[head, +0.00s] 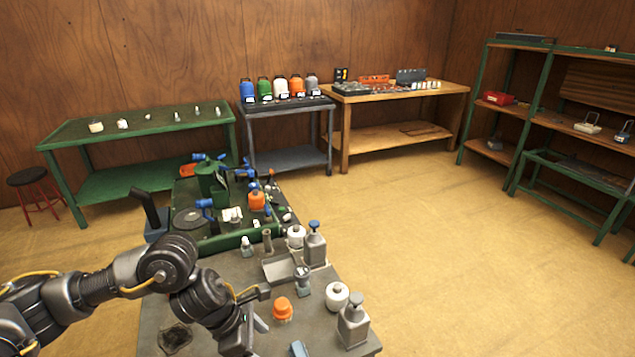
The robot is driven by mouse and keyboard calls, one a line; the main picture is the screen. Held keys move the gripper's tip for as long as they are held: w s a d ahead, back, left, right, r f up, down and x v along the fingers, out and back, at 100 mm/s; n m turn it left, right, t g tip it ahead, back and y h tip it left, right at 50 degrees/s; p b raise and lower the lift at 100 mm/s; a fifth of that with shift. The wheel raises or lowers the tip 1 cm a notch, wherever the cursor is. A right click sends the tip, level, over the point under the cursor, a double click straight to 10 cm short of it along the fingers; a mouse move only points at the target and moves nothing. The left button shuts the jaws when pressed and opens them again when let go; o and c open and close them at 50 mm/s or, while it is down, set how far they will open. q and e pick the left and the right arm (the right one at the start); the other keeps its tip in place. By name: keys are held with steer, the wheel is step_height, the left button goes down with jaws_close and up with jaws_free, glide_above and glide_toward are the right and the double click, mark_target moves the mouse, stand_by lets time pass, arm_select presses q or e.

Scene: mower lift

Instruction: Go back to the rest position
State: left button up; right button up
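My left arm comes in from the left and reaches over the near grey workbench (190,290). An orange cap-like part (282,309) stands on the bench just right of the gripper. My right arm and gripper are outside the view.
Grey pump bottles (353,322), white round containers (337,296) and a metal tray (281,268) crowd the bench's right side. A green machine (210,182) with blue-handled parts is behind. Tables line the back wall, green shelves (548,110) the right. The floor at right is clear.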

arm_select(q)
steer(key=s+d+r+n+t+h, duration=0.15)
steer(key=d+n+t+h, duration=0.4)
steer(key=d+n, duration=0.9)
steer(key=s+a+f+n+t+y, duration=0.1)
steer(key=s+a+f+n+y, duration=0.15)
steer(key=a+n, duration=0.75)
steer(key=s+a+f+n+t+y, duration=0.1)
steer(key=a+f+n+y, duration=0.3)
steer(key=n, duration=0.9)
steer(key=s+a+f+n+g+y, duration=0.2)
steer(key=s+a+f+n+g, duration=0.1)
steer(key=s+a+n, duration=0.4)
steer(key=s+a+f+n+g+y, duration=0.2)
steer(key=s+a+f+n, duration=0.1)
steer(key=s+a+n, duration=0.4)
step_height(320, 180, down, 28)
steer(key=s+m+g, duration=0.1)
steer(key=s+m, duration=0.1)
steer(key=s, duration=0.1)
steer(key=s+a+f+g, duration=0.1)
steer(key=s+a+f, duration=0.1)
steer(key=s+f, duration=1.2)
steer(key=shift+s, duration=0.75)
